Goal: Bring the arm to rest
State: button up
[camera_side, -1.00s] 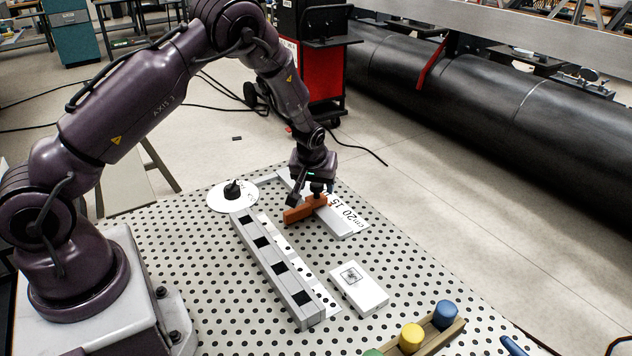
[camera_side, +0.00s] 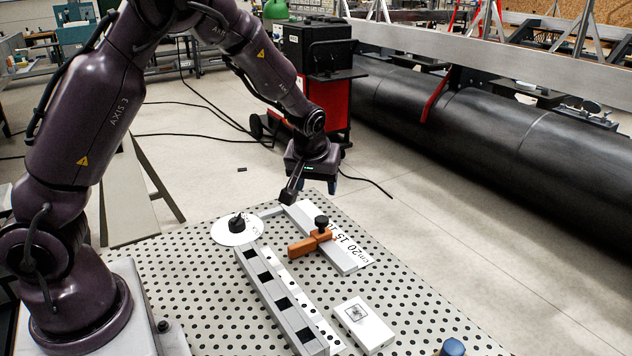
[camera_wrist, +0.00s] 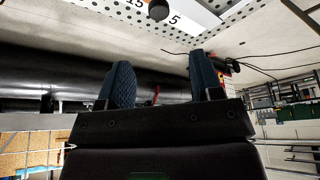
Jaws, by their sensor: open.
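My gripper (camera_side: 310,193) is open and empty, raised above the far part of the perforated table in the side view. In the wrist view its two dark blue padded fingers (camera_wrist: 162,65) stand apart with nothing between them. Below it, an orange slider (camera_side: 309,243) with a black knob (camera_side: 321,221) sits across a white ruler plate (camera_side: 345,258). The gripper is clear of the knob. In the wrist view, the knob (camera_wrist: 158,10) and part of the numbered ruler (camera_wrist: 190,14) show at the top edge.
A white disc (camera_side: 225,234) with a black pointer stands left of the ruler. A grey rail (camera_side: 279,308) with black squares runs toward the front. A white box (camera_side: 364,325) and a blue knob (camera_side: 452,347) are nearer. A red-and-black cabinet (camera_side: 335,105) and large black pipe (camera_side: 480,120) stand beyond.

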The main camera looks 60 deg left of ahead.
jog(key=s+d+r+m+t+h, duration=0.1)
jog(key=s+d+r+m, duration=0.3)
jog(key=s+r, duration=0.4)
jog(key=s+d+r+m+t+h, duration=0.1)
jog(key=s+d+r+m, duration=0.4)
jog(key=s, duration=1)
notch_tip(320, 180, up, 5)
jog(key=shift+s+d+f+h, duration=0.25)
jog(key=shift+d+h, duration=0.35)
jog(key=shift+d, duration=0.35)
dwell(0.6)
